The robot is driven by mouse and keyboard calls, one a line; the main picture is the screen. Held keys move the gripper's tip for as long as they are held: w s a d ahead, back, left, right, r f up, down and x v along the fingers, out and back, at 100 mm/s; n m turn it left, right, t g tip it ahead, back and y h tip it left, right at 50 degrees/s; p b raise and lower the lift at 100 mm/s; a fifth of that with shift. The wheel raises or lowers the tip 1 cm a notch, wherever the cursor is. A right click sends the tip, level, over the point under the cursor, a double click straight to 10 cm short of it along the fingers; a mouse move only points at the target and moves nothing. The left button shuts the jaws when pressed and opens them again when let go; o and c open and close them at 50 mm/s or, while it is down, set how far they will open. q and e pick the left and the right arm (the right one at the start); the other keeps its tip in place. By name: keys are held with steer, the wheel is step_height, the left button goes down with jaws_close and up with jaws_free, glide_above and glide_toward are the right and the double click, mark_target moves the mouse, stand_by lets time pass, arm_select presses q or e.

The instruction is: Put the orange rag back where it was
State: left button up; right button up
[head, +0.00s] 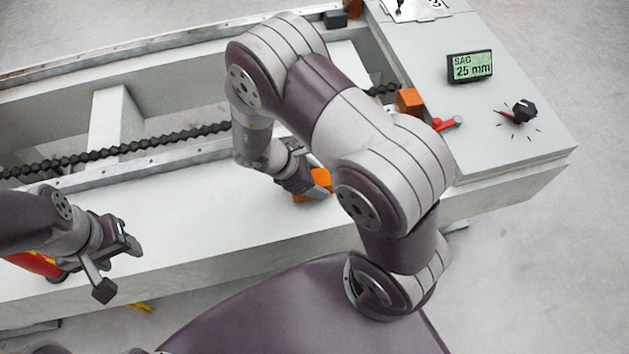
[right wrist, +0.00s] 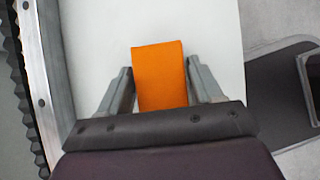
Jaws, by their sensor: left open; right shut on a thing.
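The orange rag (head: 321,178) is in my right gripper (head: 306,187), low over the pale front ledge of the gantry (head: 210,215). In the right wrist view the rag (right wrist: 160,75) stands between the two fingers as a flat orange piece, with pale surface behind it. The right gripper is shut on it. I cannot tell whether the rag touches the ledge. My left gripper (head: 117,268) is open and empty at the ledge's front edge, at the left of the head view.
A dark toothed chain (head: 130,146) runs along the gantry's trough. An orange block (head: 408,100) and a red lever (head: 447,123) are by the right panel, with a SAG 25 mm display (head: 470,66) and black knob (head: 523,110).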

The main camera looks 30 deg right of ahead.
steer(key=shift+w+f, duration=0.1)
steer(key=shift+f, duration=0.15)
